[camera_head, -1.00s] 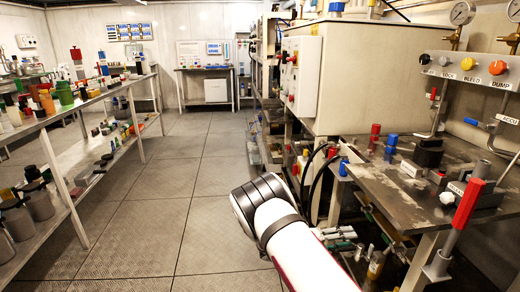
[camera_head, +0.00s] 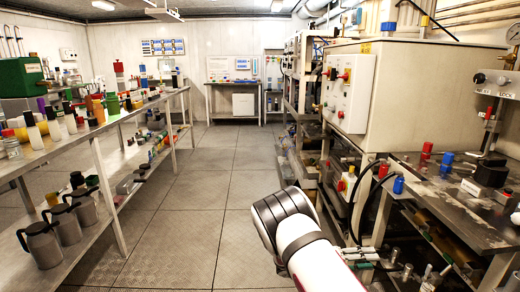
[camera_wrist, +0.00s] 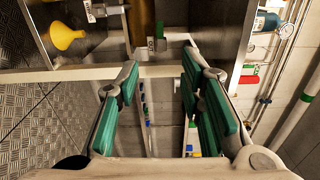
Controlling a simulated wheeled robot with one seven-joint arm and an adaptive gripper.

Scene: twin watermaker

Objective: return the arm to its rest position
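My arm (camera_head: 300,240) shows in the head view at the lower middle, a white link with a dark joint, over the floor beside the right-hand bench. I cannot tell whether the fingers touch the shelf edge.
On the right stand a metal bench (camera_head: 455,205) with red and blue fittings and a large beige cabinet (camera_head: 430,95). On the left a long shelf rack (camera_head: 105,180) holds bottles and jugs. The aisle floor (camera_head: 205,185) between is clear. A yellow funnel (camera_wrist: 66,36) lies near my gripper.

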